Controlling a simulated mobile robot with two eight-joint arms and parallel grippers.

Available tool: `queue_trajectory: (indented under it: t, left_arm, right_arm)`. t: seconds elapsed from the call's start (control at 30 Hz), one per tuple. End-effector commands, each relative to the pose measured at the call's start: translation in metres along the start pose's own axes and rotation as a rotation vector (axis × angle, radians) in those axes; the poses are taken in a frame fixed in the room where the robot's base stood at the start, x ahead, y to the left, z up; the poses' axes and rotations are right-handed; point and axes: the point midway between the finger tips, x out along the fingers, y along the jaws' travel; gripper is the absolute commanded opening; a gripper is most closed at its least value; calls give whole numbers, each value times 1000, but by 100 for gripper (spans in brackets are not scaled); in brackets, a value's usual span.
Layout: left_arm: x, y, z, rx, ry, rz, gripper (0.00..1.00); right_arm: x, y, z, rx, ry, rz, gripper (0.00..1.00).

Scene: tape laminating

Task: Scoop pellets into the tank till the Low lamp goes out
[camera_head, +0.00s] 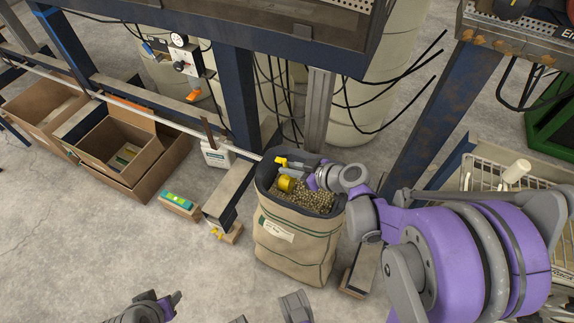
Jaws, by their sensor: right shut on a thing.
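An open tan sack (292,247) with a dark rolled rim stands on the floor, filled with brownish pellets (318,198). My right gripper (308,172) reaches into the sack's mouth from the right and is shut on a yellow scoop (287,184). The scoop is low at the pellets, partly hidden by the gripper; I cannot tell how full it is. Part of my left arm (150,307) shows at the bottom edge, away from the sack; its finger opening is unclear. I cannot make out the tank's opening or a Low lamp.
Dark blue frame legs (240,98) rise behind the sack. Cardboard boxes (125,150) stand at the left. A wire basket (490,180) is at the right. Front floor is mostly clear.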

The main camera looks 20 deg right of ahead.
Motion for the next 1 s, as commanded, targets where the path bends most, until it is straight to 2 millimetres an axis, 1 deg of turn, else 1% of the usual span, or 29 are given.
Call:
queue_trajectory:
  t: [0.03, 0.23, 0.33, 0.97, 1.0]
  left_arm:
    - [6, 0, 2, 0, -2, 0, 50]
    - [19, 0, 6, 0, -7, 0, 50]
    - [14, 0, 5, 0, -5, 0, 50]
    - [7, 0, 2, 0, -3, 0, 50]
    - [1, 0, 0, 0, 0, 0, 50]
  right_arm:
    - [2, 0, 7, 0, -2, 0, 0]
    - [4, 1, 22, 0, -3, 0, 0]
    - [-6, 3, 23, -3, -14, 3, 0]
    - [-48, 12, 49, -14, -76, 6, 0]
    - [-46, 10, 46, -24, -113, 3, 0]
